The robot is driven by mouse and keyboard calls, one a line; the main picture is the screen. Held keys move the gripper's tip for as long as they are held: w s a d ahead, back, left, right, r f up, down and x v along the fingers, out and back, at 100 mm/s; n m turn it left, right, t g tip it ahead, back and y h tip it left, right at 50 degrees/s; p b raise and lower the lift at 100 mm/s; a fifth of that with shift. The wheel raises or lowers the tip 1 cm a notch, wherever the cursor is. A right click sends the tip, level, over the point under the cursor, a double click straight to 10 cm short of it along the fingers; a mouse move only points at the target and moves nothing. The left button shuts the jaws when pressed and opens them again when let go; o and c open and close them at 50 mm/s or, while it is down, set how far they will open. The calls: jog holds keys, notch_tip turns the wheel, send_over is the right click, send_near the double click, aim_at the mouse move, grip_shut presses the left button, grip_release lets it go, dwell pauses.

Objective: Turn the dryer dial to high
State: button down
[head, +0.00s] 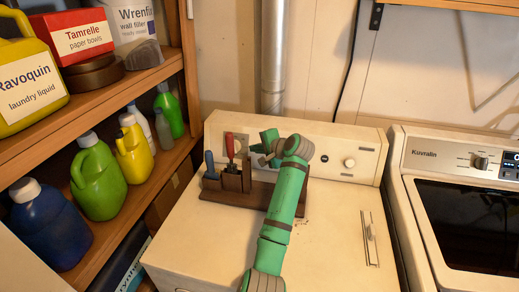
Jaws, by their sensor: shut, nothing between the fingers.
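The dryer (185,240) is the white machine with a sloped control panel at its back, below a metal duct. A small round white dial (350,162) sits on the right part of the panel. Another round shape (240,146) on the left part of the panel is partly hidden behind a red-handled tool. My green arm reaches over the dryer top, and my gripper (264,153) is shut and empty in front of the panel's middle, left of the white dial. My wrist hides part of the panel. I cannot read the dial markings.
A brown wooden tool holder (236,181) with red-handled and blue-handled tools stands on the dryer below my gripper. Wooden shelves (110,79) with bottles are on the left. A second machine (425,160) labelled Kuvralin stands on the right. The dryer's front top is mostly clear.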

aim_at(237, 150)
jog(key=w+a, duration=0.1)
jog(key=a+f, duration=0.1)
jog(key=w+a+f, duration=0.1)
jog(key=a, duration=0.1)
jog(key=shift+w+f, duration=0.2)
jog(key=shift+w, duration=0.1)
jog(key=shift+w+a+f, duration=0.15)
jog(key=shift+a+f, duration=0.05)
jog(key=shift+a, duration=0.4)
